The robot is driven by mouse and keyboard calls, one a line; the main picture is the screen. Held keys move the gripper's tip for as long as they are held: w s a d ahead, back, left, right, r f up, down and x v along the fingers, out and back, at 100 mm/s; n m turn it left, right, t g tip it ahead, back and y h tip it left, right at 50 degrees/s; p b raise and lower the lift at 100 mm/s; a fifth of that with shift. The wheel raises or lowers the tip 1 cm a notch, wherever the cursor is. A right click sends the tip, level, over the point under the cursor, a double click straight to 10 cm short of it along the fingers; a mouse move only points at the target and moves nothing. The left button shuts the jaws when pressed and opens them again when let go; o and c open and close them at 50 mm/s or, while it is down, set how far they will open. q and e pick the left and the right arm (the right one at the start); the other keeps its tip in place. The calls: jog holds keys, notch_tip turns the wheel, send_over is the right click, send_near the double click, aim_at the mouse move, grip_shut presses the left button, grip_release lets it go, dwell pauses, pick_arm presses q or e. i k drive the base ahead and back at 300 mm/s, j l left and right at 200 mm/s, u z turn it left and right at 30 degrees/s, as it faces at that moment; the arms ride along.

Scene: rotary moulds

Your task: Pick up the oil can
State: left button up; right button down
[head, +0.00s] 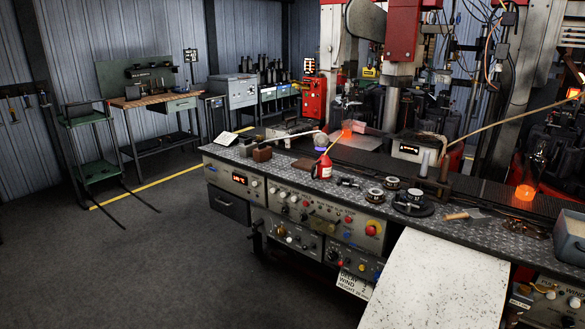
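Neither of my grippers shows in the head view.
Brown blocks (262,154) sit left of the can; round gauge-like parts (391,183) and a wooden-handled tool (462,215) lie right. Glowing orange glass (525,192) is at the far right. A speckled pale sheet (440,285) slopes down in front. Floor is open at left.

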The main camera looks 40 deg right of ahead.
aim_at(324, 165)
jog(key=i+j, duration=0.2)
jog(key=i, duration=0.2)
jog(key=i+j+u, duration=0.1)
jog(key=i, duration=0.25)
jog(key=i+j, duration=0.2)
jog(key=i, duration=0.2)
jog(key=i+z, duration=0.7)
jog(key=i+j+z, duration=0.1)
jog(key=i+z, duration=0.35)
jog(key=z, duration=0.35)
jog(key=i+z, duration=0.2)
jog(key=z, duration=0.25)
jog(key=i+z, duration=0.15)
jog(key=z, duration=0.35)
